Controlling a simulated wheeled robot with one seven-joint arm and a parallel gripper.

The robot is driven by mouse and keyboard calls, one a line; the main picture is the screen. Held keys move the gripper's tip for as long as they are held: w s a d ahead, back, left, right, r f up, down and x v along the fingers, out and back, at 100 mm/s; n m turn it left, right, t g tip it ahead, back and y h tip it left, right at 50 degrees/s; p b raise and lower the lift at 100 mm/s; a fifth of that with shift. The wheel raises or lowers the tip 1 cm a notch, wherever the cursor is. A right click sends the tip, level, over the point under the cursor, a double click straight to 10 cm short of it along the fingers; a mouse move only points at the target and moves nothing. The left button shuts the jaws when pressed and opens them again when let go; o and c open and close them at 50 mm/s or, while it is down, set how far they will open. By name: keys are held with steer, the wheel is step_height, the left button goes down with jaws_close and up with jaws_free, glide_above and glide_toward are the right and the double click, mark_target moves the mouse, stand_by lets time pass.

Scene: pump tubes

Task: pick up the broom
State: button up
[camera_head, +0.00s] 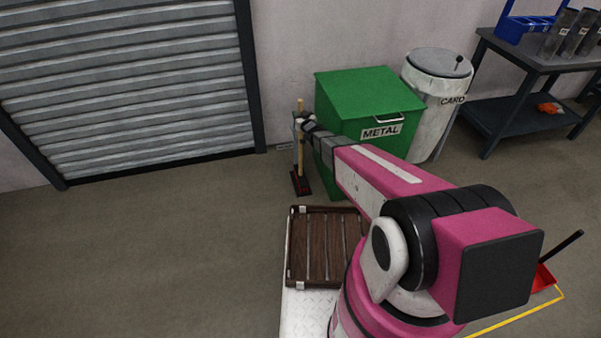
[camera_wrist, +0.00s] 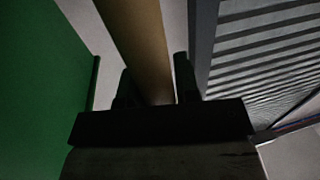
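The broom (camera_head: 301,160) stands upright on the floor, with a pale wooden handle and a dark red and black head, just left of the green metal bin. My gripper (camera_head: 301,122) is at the upper part of its handle. In the wrist view the handle (camera_wrist: 137,45) runs between the two dark fingers of my gripper (camera_wrist: 153,88). The fingers look open around it, with a narrow gap on the right side. Contact on the left side is hard to tell.
The green bin (camera_head: 365,90) labelled METAL stands close on the right. Behind it are a CARD bin (camera_head: 432,110) and a dark table (camera_head: 540,60). A roller shutter (camera_head: 130,80) is at left. A red dustpan (camera_head: 543,278) lies at right. Floor at left is clear.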

steer(key=c, duration=0.4)
steer(key=shift+r, duration=0.1)
